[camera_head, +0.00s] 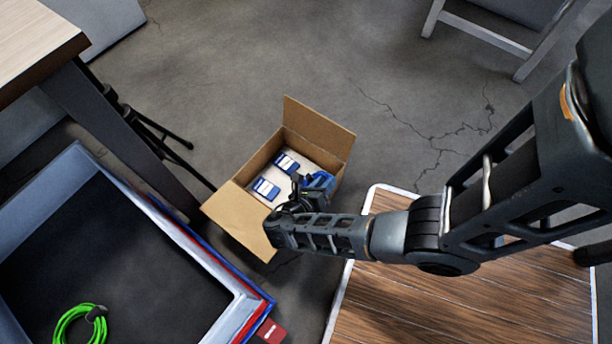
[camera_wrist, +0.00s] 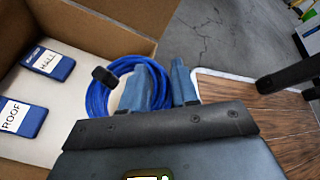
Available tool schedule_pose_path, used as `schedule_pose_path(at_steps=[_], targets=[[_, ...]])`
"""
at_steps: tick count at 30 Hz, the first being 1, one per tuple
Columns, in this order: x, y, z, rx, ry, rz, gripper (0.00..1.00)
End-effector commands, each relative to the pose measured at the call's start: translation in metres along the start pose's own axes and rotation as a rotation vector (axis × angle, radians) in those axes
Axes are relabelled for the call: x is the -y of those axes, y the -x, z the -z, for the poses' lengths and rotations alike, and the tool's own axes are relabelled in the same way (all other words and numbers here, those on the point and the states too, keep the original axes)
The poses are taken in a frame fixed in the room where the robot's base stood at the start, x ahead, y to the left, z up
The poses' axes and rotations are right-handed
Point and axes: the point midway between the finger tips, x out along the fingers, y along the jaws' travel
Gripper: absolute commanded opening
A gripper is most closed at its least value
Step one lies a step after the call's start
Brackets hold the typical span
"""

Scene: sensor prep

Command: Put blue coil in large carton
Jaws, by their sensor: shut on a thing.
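The large carton (camera_head: 318,131) is an open cardboard box on the floor, flaps spread; its wall also shows in the wrist view (camera_wrist: 98,22). The blue coil (camera_head: 320,180) is a looped cable with a black tie, seen clearly in the wrist view (camera_wrist: 97,98). My gripper (camera_head: 304,190) is at the carton's right front side, its blue-grey fingers (camera_wrist: 166,86) shut on the coil's right part. The coil overlaps the carton's opening near its right wall; I cannot tell how far above the bottom it hangs. My wrist hides part of the carton's front.
Two blue-and-white labelled boxes, HALL (camera_wrist: 48,63) and ROOF (camera_wrist: 22,117), lie in the carton's left part. A dark tray (camera_head: 110,235) with a green coil (camera_head: 72,318) stands at left. A wooden-topped surface (camera_head: 450,305) is at right. A table leg (camera_head: 125,140) stands behind left.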

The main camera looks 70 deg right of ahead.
Motion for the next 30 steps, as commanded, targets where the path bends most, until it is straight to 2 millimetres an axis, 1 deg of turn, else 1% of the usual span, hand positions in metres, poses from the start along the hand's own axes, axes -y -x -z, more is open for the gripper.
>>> schedule_pose_path(at_steps=[1,3,6,8,14,22,24,30], targets=[[-0.017,-0.006,0.003,-0.002,-0.004,0.002,0.00],[-0.031,-0.011,0.000,-0.001,-0.003,0.002,0.00],[-0.048,-0.015,-0.003,0.000,-0.002,0.000,0.00],[-0.054,-0.016,-0.005,0.000,-0.002,0.000,0.00],[-0.062,-0.018,-0.006,0.000,0.000,0.001,0.00],[-0.080,-0.032,0.019,0.001,0.000,0.000,0.00],[-0.082,-0.034,0.022,0.001,-0.001,0.000,0.00],[-0.081,-0.033,0.020,0.001,-0.001,0.000,0.00]])
